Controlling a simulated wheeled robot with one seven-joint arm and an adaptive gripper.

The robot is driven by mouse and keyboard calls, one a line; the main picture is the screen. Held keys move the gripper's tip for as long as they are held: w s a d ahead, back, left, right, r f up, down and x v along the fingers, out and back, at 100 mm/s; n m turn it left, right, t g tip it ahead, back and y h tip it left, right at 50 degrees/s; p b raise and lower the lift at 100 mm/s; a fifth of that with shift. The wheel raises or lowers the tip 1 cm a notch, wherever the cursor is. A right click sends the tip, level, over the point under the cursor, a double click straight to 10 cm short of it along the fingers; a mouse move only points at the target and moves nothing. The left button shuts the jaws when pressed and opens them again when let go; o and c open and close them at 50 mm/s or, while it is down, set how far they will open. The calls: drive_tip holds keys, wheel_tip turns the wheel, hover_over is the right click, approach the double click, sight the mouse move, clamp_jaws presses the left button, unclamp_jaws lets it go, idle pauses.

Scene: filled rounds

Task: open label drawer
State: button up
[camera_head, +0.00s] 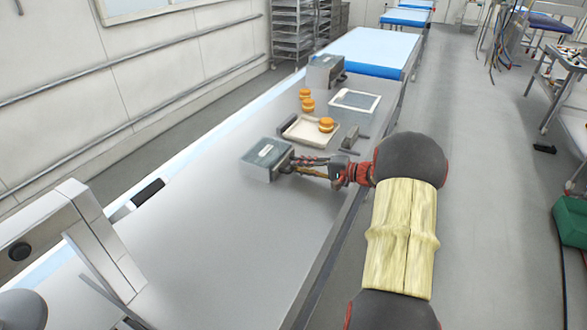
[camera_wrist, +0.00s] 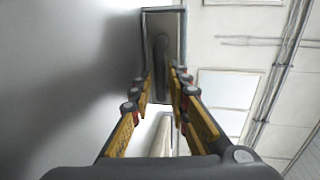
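A grey box with a pale glassy top and a small white patch (camera_head: 267,150) stands on the table, and my gripper reaches its right side. In the wrist view the dark drawer front (camera_wrist: 176,22) faces me, with an upright bar handle (camera_wrist: 160,55) on it. My gripper (camera_wrist: 162,74) is open, its fingers apart at either side of the lower part of the handle. I cannot tell whether the fingers touch it. The drawer looks closed. In the head view my gripper (camera_head: 292,165) is small and partly merges with the box front.
A cream tray (camera_head: 296,138) holding an orange round (camera_head: 326,125) lies behind the box. More orange rounds (camera_head: 306,104), a white-framed panel (camera_head: 355,100), a small grey block (camera_head: 350,138) and a second grey box (camera_head: 325,69) stand farther back.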

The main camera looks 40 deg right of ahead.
drive_tip(key=shift+x, duration=1.25)
drive_tip(key=shift+c, duration=0.9)
clamp_jaws()
